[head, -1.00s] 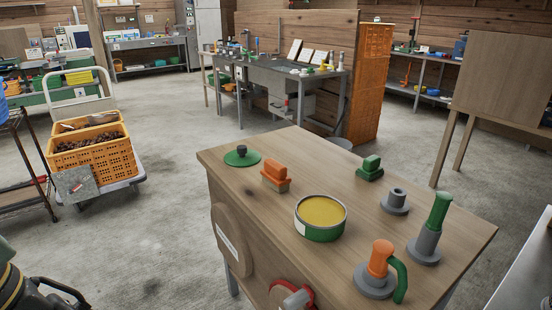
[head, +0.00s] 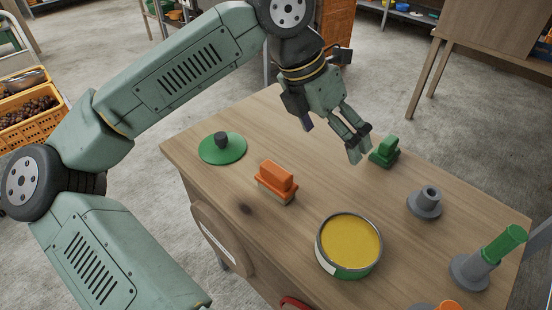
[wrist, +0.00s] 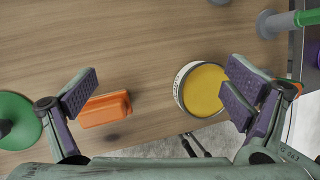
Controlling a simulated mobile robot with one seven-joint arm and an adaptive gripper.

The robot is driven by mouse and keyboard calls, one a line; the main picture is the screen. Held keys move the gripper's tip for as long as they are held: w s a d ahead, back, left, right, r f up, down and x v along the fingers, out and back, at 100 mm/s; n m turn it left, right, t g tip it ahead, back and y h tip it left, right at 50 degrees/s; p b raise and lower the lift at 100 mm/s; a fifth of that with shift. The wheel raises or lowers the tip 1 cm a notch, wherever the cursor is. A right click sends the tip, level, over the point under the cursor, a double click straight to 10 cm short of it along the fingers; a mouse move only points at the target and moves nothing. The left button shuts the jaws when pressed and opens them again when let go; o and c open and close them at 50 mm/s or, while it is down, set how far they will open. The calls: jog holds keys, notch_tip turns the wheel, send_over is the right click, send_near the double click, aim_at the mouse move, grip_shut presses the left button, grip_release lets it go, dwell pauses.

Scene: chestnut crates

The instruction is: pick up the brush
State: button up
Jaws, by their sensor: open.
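The orange brush (head: 277,180), with a block-like grip and pale bristles underneath, stands on the wooden table near its left edge. In the wrist view the brush (wrist: 106,109) lies just inside the left finger. My gripper (head: 358,146) is open and empty above the table, to the right of and beyond the brush in the head view. In the wrist view my gripper (wrist: 160,96) has its fingers spread wide.
An open tin with yellow contents (head: 350,243) stands right of the brush. A green lid with a dark knob (head: 222,147) lies to its left. A green block-shaped item (head: 384,152), a grey flanged piece (head: 426,202) and a green-topped grey piece (head: 486,258) stand further right.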

aim_at(276, 170)
jog(key=a+f+y, duration=0.1)
jog(key=a, duration=0.1)
jog(key=w+a+f+n+y, duration=0.1)
jog(key=a+y, duration=0.1)
jog(key=a, duration=0.1)
jog(key=w+a+f+n+y, duration=0.1)
jog(key=a, duration=0.2)
jog(key=shift+a+f+y, duration=0.2)
jog(key=shift+f+y, duration=0.05)
jog(key=shift+y, duration=0.05)
notch_tip(276, 170, down, 5)
jog(key=shift+a+r+p, duration=0.1)
jog(key=shift+a+p, duration=0.05)
jog(key=shift+p, duration=0.55)
jog(key=f, duration=0.1)
jog(key=f+p, duration=0.1)
jog(key=f, duration=0.1)
jog(key=f+p, duration=0.1)
jog(key=shift+s+a+f, duration=0.3)
jog(key=shift+a, duration=0.1)
jog(key=shift+f, duration=0.55)
jog(key=shift+c, duration=0.5)
jog(key=c, duration=1.2)
